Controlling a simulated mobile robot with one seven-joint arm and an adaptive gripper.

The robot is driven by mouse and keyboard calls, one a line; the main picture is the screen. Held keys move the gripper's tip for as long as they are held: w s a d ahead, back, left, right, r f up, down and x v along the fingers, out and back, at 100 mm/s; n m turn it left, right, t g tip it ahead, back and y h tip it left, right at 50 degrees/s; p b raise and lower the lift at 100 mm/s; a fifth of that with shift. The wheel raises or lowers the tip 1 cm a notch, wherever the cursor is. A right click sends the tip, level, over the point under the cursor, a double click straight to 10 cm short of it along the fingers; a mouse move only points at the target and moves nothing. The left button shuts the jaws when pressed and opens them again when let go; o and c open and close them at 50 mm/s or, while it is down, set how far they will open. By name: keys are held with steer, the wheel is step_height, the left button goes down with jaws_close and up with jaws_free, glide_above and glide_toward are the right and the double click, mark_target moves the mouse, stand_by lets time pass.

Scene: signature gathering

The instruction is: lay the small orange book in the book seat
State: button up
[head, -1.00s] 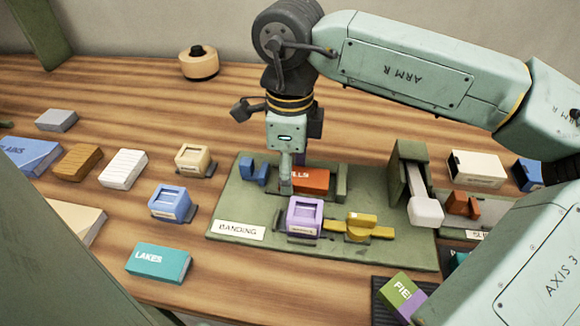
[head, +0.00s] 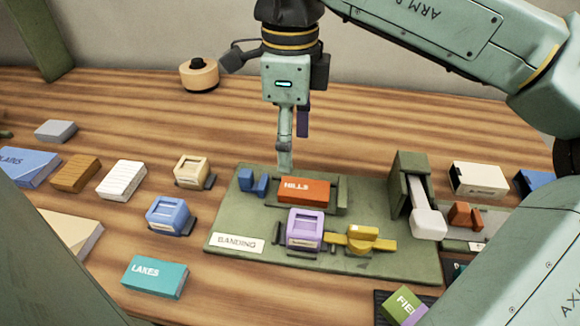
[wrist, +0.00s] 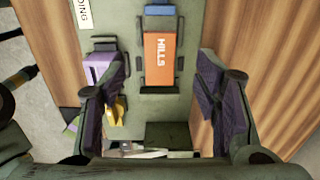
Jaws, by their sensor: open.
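The small orange book (head: 304,190), marked HILLS, lies flat on the green BANDING board (head: 228,254). It sits in the book seat (head: 343,193), between low green posts, with a blue block (head: 254,183) just to its left. My gripper (head: 293,150) is open and empty, pointing down, raised above and behind the book. In the wrist view its fingers stand wide to either side of the book, clear of it.
A purple stamp-like block (head: 305,230) and a yellow knob (head: 360,240) stand on the board in front of the book. A green press with a white lever (head: 428,222) is at right.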

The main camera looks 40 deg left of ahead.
step_height(320, 180, up, 3)
steer(key=shift+r, duration=0.15)
stand_by(1.4)
